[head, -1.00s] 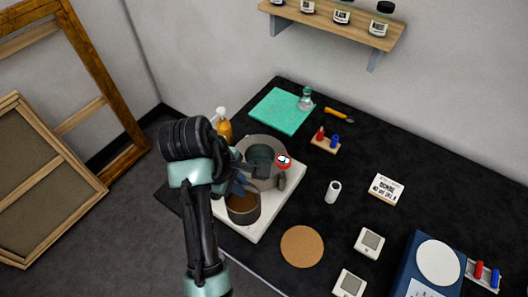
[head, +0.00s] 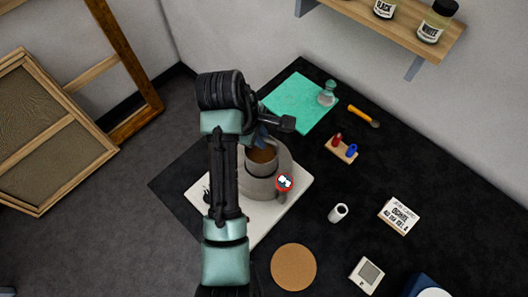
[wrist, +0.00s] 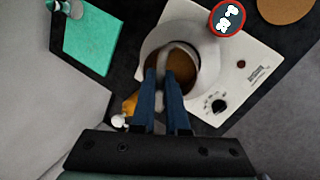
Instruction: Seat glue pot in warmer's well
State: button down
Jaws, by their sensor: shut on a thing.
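The glue pot (head: 261,158), a dark grey cup with brown contents, is at the opening of the warmer's round grey well (head: 284,158). In the wrist view the pot (wrist: 184,70) lies inside the well's ring (wrist: 208,60). Its wall shows above the rim in the head view; I cannot tell whether it touches the bottom. The warmer's white base (head: 288,203) lies on the dark table, with a black knob (wrist: 219,106). My gripper (wrist: 162,78) is shut on the pot's grey handle, above the pot. My arm hides part of the warmer.
An amber bottle (wrist: 130,104) is close to my fingers. A green mat (head: 292,105) with a glass flask (head: 326,93) lies behind. A cork disc (head: 293,267) lies in front.

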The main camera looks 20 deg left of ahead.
aim_at(264, 156)
jog(key=shift+f+p, duration=0.45)
jog(key=shift+f, duration=2.9)
jog(key=c, duration=1.4)
grip_release()
jog(key=shift+s+f, duration=0.1)
jog(key=o, duration=0.5)
